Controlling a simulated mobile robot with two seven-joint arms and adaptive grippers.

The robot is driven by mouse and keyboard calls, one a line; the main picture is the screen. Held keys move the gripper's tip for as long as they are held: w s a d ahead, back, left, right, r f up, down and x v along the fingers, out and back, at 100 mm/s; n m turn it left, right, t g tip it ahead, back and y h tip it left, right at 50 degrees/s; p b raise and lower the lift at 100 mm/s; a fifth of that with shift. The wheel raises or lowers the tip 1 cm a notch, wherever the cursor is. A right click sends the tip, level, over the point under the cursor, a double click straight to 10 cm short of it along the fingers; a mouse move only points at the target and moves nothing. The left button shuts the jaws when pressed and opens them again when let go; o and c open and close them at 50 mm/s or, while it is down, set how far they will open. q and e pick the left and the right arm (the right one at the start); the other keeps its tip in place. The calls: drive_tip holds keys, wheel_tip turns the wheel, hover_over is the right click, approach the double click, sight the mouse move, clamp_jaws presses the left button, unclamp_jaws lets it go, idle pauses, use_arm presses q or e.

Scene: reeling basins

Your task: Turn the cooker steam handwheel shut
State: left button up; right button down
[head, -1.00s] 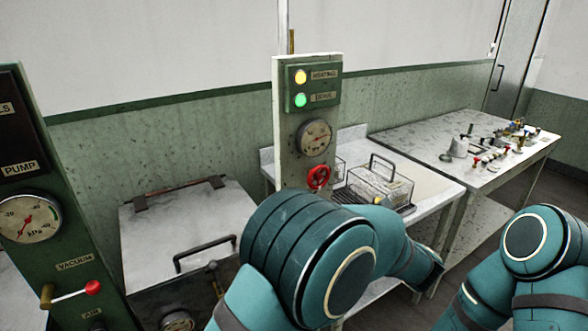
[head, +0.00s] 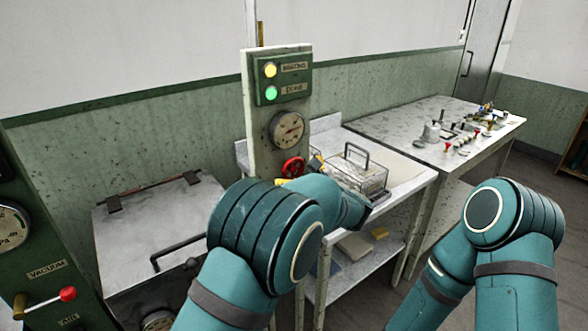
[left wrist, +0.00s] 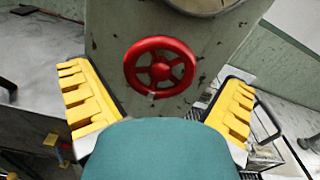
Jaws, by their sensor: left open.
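The red cooker steam handwheel (head: 293,167) sits low on the front of the grey-green post, below a round gauge (head: 287,130). In the left wrist view the handwheel (left wrist: 160,67) faces me in the upper middle, with its rim and spokes clear.
A wire-handled glass box (head: 355,172) stands on the white table right of the post. A lidded basin (head: 160,225) with a black handle is at left. A lit yellow lamp (head: 270,69) and green lamp (head: 271,93) top the post. Another table (head: 400,125) holds small parts.

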use_arm(q)
drive_tip(key=shift+w+a, duration=0.4)
drive_tip(key=shift+w, duration=0.15)
drive_tip(key=c, duration=1.1)
